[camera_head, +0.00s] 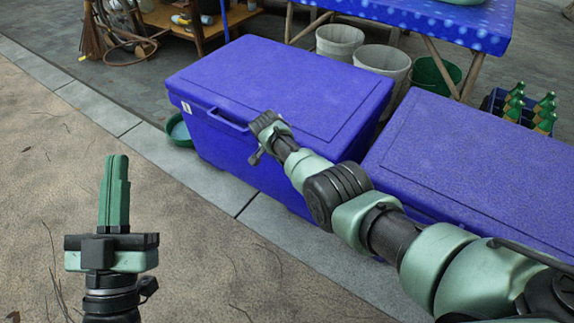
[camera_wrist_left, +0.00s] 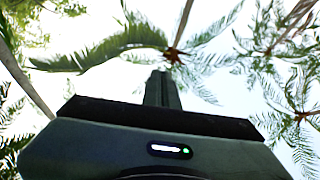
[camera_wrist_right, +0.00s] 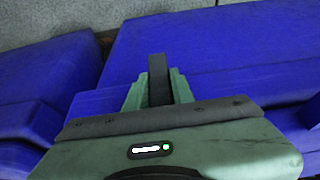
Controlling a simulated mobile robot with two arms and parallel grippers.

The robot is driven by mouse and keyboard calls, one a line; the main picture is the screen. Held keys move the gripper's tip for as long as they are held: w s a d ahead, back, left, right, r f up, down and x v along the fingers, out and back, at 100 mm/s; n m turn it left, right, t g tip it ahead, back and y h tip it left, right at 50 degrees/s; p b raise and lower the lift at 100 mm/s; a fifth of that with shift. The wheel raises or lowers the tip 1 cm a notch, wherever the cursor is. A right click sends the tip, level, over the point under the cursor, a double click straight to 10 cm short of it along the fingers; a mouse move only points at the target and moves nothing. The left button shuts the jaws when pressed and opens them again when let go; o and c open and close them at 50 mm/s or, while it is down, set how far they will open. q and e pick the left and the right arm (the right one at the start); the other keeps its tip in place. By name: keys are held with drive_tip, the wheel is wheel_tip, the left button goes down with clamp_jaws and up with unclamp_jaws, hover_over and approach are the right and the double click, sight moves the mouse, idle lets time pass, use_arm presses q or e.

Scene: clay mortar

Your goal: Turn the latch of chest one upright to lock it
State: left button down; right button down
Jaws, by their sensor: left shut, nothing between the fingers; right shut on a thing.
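A blue lidded chest (camera_head: 270,90) stands at the centre with its lid down, a small white label on its front. I cannot read which chest it is. My right gripper (camera_head: 262,122) is at its front near the lid edge, right of the recessed handle (camera_head: 228,120). In the right wrist view my right gripper (camera_wrist_right: 158,85) is shut on a dark upright piece, apparently the latch (camera_wrist_right: 158,72). The latch is mostly hidden by the gripper in the head view. My left gripper (camera_head: 116,180) points up, shut and empty, over the sandy ground, clear of the chest.
A second blue chest (camera_head: 470,150) stands close on the right, partly behind my right arm. Grey buckets (camera_head: 340,42), a green bucket (camera_head: 436,75) and a crate of bottles (camera_head: 520,110) are behind. A green bowl (camera_head: 179,132) sits at the chest's left corner. The sandy front left is open.

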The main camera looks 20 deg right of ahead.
use_arm(q)
drive_tip(key=shift+s+r+t, duration=0.3)
drive_tip(key=shift+r, duration=0.1)
use_arm(e)
drive_tip(key=c, duration=1.2)
unclamp_jaws()
use_arm(q)
drive_tip(key=shift+w, duration=0.1)
wheel_tip(320, 180, down, 13)
drive_tip(key=w+a+g+y+p, duration=0.1)
drive_tip(key=w+g+y+p, duration=0.15)
drive_tip(key=g, duration=0.55)
drive_tip(key=s+a+f+g+y+p, duration=0.2)
drive_tip(key=s+f+g, duration=0.6)
drive_tip(key=f, duration=0.4)
drive_tip(key=shift+s+a+n+y+p, duration=0.5)
drive_tip(key=shift+a+p, duration=0.3)
drive_tip(key=shift+a, duration=0.3)
use_arm(e)
drive_tip(key=v, duration=0.7)
drive_tip(key=shift+r, duration=0.3)
